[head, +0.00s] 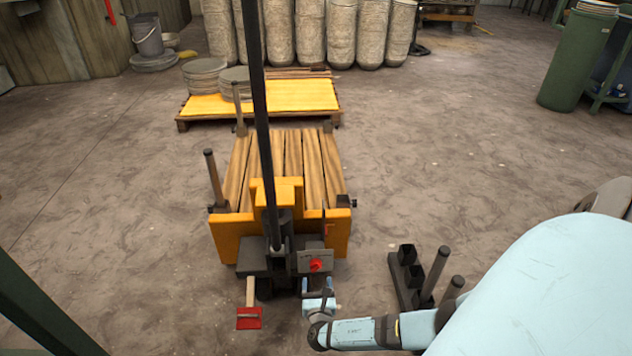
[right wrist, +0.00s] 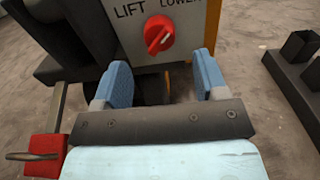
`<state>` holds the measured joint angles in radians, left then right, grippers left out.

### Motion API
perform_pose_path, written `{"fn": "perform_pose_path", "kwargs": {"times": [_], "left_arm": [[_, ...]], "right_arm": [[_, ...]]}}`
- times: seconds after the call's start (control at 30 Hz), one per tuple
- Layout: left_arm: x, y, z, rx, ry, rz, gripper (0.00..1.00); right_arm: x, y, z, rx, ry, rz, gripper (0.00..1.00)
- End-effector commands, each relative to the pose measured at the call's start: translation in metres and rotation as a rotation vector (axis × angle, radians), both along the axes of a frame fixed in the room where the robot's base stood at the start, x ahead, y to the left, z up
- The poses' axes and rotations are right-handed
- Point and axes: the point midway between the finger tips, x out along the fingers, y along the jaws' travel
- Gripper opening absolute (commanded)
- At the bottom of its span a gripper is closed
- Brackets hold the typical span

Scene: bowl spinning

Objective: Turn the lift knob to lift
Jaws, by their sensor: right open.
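The red lift knob (head: 316,265) sits on a grey plate (head: 313,258) at the back of an orange lift cart (head: 290,228). In the right wrist view the knob (right wrist: 159,34) is close, below the words LIFT and LOWER. Its white mark points up and to the right, towards LOWER. My right gripper (head: 317,296) is just below the plate in the head view. In the right wrist view its two blue fingers (right wrist: 161,80) are spread apart, with nothing between them. The knob is beyond the fingertips, centred between them and apart from them. My left gripper is not in view.
A red pedal (head: 249,318) sticks out at the cart's lower left. A dark rack with upright posts (head: 420,275) stands on the floor to the right. A pallet (head: 265,97) with stacked discs lies beyond the cart.

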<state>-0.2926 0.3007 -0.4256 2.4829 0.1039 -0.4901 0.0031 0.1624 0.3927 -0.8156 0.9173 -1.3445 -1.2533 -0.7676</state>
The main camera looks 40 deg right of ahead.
Motion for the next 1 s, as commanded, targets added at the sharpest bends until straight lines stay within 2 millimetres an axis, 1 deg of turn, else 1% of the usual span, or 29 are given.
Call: {"fn": "perform_pose_path", "kwargs": {"times": [0.03,0.1,0.3,0.43,0.7,0.87,0.9,0.93,1.0], "left_arm": [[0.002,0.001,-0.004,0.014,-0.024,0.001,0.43],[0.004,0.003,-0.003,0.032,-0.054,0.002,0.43],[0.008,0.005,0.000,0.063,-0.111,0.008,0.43],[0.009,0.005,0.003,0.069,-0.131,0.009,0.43],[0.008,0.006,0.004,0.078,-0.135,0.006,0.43],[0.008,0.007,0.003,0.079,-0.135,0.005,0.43],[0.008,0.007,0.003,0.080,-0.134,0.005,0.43],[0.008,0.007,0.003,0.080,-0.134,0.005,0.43],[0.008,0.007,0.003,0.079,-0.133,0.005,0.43]], "right_arm": [[0.009,-0.008,-0.004,-0.001,-0.002,0.000,0.66],[0.018,-0.016,-0.003,-0.001,-0.002,-0.001,0.66],[0.037,-0.031,-0.002,0.002,-0.001,0.000,0.66],[0.042,-0.035,-0.001,0.003,0.000,0.000,0.66],[0.042,-0.035,0.000,0.003,0.000,0.000,0.66],[0.042,-0.035,0.000,0.003,0.000,0.000,0.30],[0.042,-0.035,0.000,0.003,0.000,0.000,0.20],[0.042,-0.035,0.000,0.003,0.000,0.000,0.18],[0.042,-0.035,0.000,0.003,0.000,0.000,0.18]]}}
